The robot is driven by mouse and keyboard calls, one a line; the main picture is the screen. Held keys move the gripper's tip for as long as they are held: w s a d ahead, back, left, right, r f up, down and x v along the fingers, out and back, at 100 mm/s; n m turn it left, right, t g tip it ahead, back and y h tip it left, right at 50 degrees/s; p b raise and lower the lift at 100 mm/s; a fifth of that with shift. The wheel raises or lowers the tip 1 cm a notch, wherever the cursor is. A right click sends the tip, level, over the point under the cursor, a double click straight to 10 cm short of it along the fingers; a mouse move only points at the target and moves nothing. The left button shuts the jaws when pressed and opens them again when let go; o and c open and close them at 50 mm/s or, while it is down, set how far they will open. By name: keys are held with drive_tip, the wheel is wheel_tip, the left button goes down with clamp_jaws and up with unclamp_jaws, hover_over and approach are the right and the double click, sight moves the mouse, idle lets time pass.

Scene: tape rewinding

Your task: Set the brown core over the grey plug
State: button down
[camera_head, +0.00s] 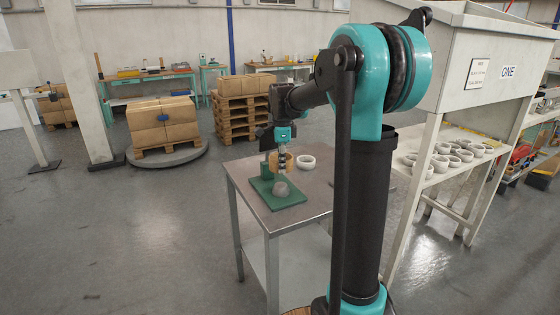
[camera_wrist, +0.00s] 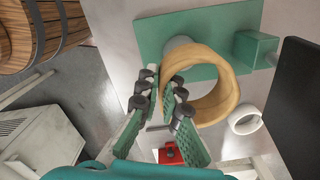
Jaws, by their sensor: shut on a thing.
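The brown core (camera_head: 278,163) is a thick tan ring. My gripper (camera_head: 282,147) is shut on it and holds it above the green base plate (camera_head: 264,193). In the wrist view, the fingers of my gripper (camera_wrist: 161,88) meet the left side of the core (camera_wrist: 222,108). The grey plug (camera_head: 281,189) stands on the plate, below and nearer than the core in the head view. In the wrist view the core partly hides the plug (camera_wrist: 178,43). The core appears apart from the plug; their exact gap cannot be told.
A green block (camera_wrist: 256,48) rises at the plate's edge. A white ring (camera_head: 306,162) lies on the metal table (camera_head: 240,173) nearby. A shelf (camera_head: 434,178) with several white rings stands to the right. The table's front right is clear.

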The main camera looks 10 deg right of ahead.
drive_tip(key=shift+f, duration=3.95)
drive_tip(key=shift+f, duration=0.45)
drive_tip(key=shift+f, duration=0.1)
drive_tip(key=c, duration=1.6)
unclamp_jaws()
drive_tip(key=shift+f, duration=0.1)
wheel_tip(320, 180, up, 12)
drive_tip(key=shift+r, duration=0.1)
